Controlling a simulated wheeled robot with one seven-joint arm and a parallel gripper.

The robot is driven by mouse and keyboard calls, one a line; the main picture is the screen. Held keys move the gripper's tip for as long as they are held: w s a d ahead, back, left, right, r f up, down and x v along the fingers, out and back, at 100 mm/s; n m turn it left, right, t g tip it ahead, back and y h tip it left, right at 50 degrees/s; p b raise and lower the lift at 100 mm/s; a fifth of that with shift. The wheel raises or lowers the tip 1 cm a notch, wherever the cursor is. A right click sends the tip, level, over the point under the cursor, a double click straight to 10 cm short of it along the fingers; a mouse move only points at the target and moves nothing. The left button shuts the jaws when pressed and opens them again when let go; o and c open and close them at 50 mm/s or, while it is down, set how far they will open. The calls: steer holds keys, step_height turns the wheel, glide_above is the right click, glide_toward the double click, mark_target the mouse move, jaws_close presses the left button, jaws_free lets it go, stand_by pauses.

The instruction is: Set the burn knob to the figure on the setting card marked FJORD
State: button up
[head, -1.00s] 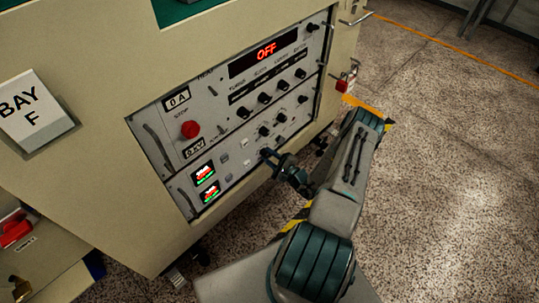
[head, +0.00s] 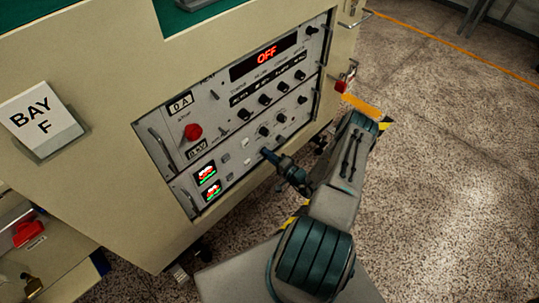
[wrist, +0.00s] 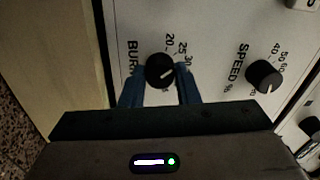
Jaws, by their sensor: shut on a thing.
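The burn knob (wrist: 160,70) is a round black knob with a white pointer line, on a pale panel beside the partly covered word BURN. Figures 20, 25 and 30 show around it; the rest of the scale is hidden. The pointer line lies towards the right side of the picture, near the 30 side; its exact reading is unclear. My gripper (wrist: 160,75) has its two blue fingers on either side of the knob, shut on it. In the head view my gripper (head: 268,153) is at the panel's lower part and covers the knob. No card marked FJORD is readable.
The speed knob (wrist: 264,76) stands to the right of the burn knob. The panel also has a red stop button (head: 193,132), a display reading OFF (head: 267,54) and several other black knobs. A BAY F sign (head: 42,120) is at the left.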

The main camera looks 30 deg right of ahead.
steer(key=shift+d+n, duration=0.1)
steer(key=shift+n, duration=0.2)
steer(key=o, duration=1)
steer(key=shift+c, duration=0.2)
steer(key=p+v, duration=0.2)
steer(key=v, duration=1.2)
steer(key=shift+w+r+p, duration=0.1)
steer(key=shift+p, duration=0.2)
